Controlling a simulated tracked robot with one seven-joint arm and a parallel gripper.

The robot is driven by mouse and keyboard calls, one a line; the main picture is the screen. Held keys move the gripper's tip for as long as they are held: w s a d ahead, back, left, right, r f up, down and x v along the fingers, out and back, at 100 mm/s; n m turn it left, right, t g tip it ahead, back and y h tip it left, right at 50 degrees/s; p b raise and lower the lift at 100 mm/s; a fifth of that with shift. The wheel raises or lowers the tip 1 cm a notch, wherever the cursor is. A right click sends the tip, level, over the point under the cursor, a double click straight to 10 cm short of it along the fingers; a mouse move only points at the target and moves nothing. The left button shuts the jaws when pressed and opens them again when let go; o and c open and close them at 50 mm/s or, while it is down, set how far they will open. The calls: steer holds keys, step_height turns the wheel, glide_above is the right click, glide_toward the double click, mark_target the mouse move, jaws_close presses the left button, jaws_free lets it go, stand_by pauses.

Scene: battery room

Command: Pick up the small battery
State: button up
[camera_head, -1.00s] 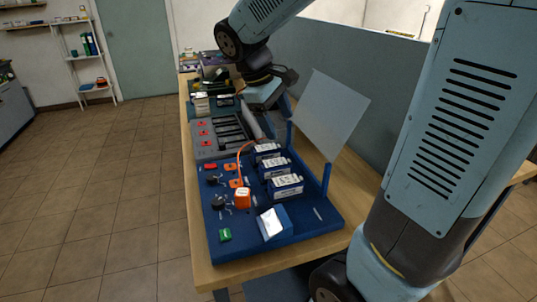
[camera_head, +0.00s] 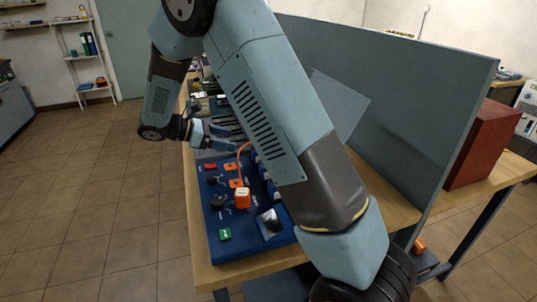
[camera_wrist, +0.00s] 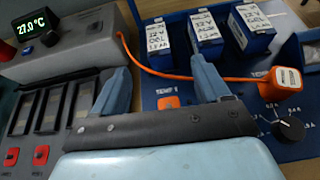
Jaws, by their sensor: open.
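Three blue box-shaped batteries with white labels stand in a row on the blue panel at the top of the wrist view: a left one (camera_wrist: 168,34), a middle one (camera_wrist: 205,34) and a right one (camera_wrist: 248,28). I cannot tell which the task calls small. In the head view my arm mostly hides them. My gripper (camera_wrist: 160,84) is open and empty, its fingers wide apart. In the wrist view the batteries lie beyond its fingertips, apart from them. In the head view my gripper (camera_head: 225,144) is over the left side of the bench, near the grey slotted unit.
An orange block (camera_wrist: 280,84) with an orange cable crosses the panel beyond the fingers. A black knob (camera_wrist: 289,130) is at right. A grey slotted unit (camera_head: 226,124) and a grey housing with a lit display (camera_wrist: 40,27) are near. A pale upright sheet (camera_head: 345,105) stands behind the panel.

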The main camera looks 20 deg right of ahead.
steer(key=x, duration=1.3)
steer(key=shift+w+d+f, duration=0.15)
steer(key=shift+w+f, duration=0.1)
steer(key=shift+w, duration=0.05)
jaws_close()
stand_by(0.5)
